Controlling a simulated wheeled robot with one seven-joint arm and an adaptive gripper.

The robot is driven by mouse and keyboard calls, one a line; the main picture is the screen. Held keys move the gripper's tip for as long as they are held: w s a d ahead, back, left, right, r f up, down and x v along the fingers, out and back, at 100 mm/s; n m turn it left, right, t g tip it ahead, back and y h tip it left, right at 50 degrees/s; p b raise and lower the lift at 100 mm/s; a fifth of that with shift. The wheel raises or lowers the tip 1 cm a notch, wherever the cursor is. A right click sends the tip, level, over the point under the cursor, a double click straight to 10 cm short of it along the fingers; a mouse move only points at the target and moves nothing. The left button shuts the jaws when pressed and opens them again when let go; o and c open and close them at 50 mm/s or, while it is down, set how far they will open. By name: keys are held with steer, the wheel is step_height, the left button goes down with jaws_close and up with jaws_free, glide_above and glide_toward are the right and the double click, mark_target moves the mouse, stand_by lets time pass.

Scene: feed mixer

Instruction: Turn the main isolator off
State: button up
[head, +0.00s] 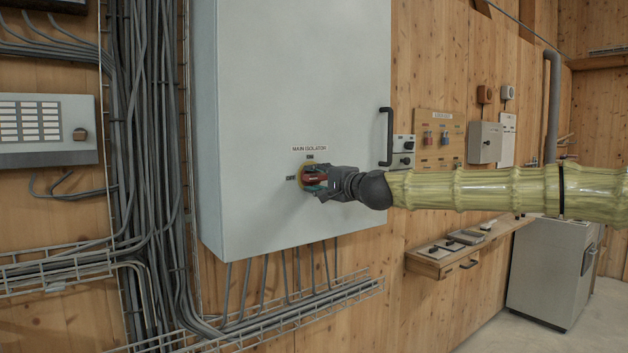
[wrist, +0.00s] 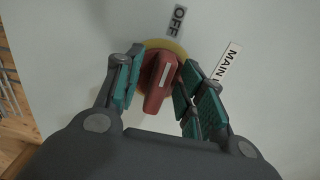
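The main isolator's red handle (head: 316,177) sits on a yellow disc (wrist: 176,46) on the front of a grey cabinet. An ON label is above it and an OFF label (wrist: 179,18) is to its left in the head view. In the wrist view the red handle (wrist: 158,82) lies roughly in line with the OFF label, slightly tilted. My gripper (wrist: 157,92) is open, with its teal-padded fingers on either side of the handle. A gap shows at the left finger; the right finger is very close, and I cannot tell whether it touches.
The grey cabinet (head: 290,90) has a black door handle (head: 387,137) to the right of the isolator. Cable bundles (head: 150,150) and a wire tray (head: 290,310) run left of and below it. A wall shelf (head: 450,262) is at the right, below my arm.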

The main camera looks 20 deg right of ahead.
steer(key=v, duration=1.1)
stand_by(0.4)
